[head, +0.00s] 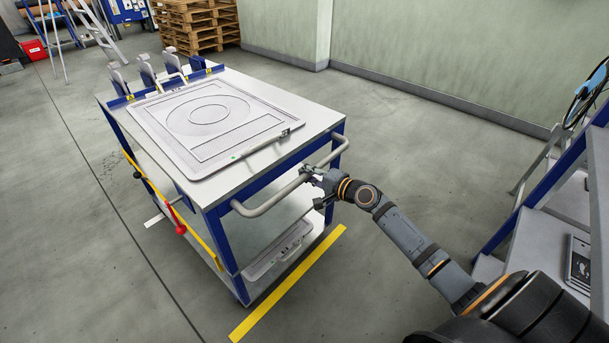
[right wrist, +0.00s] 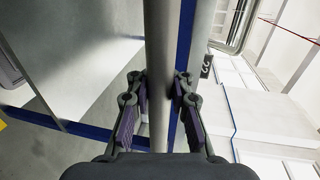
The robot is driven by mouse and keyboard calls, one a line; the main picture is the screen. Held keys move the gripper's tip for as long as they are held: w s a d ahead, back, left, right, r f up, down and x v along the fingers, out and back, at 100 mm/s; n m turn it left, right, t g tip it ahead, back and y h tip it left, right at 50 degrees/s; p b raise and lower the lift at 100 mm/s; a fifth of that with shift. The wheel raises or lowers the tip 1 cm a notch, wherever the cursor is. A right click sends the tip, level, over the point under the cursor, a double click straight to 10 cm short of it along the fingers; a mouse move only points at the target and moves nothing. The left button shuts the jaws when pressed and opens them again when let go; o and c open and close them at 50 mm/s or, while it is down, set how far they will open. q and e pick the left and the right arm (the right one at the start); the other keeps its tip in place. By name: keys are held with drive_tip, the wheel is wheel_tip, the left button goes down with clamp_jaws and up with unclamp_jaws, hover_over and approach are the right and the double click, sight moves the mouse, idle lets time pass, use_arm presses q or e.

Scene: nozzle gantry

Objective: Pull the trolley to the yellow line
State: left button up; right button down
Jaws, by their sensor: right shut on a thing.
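The trolley (head: 315,120) has a white top, a blue frame and a lower shelf, and stands in the middle of the head view. Its grey push handle (head: 268,205) runs along the near end and also shows in the right wrist view (right wrist: 158,50). My right gripper (head: 316,181) is shut on the handle near its middle, with a finger on each side of the bar (right wrist: 160,100). The yellow line (head: 290,283) lies on the floor just in front of the trolley's near end. A strip of floor shows between them at the right. My left gripper is not in view.
A pale panel with a ring outline (head: 208,115) lies on the trolley top. A yellow bar with a red lever (head: 180,228) is on its left side. A blue-framed stand (head: 545,195) is at the right. Wooden pallets (head: 195,22) stand behind. Floor left of the trolley is clear.

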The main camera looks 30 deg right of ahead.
drive_tip(key=shift+s+d+f, duration=0.1)
drive_tip(key=shift+s+f, duration=0.1)
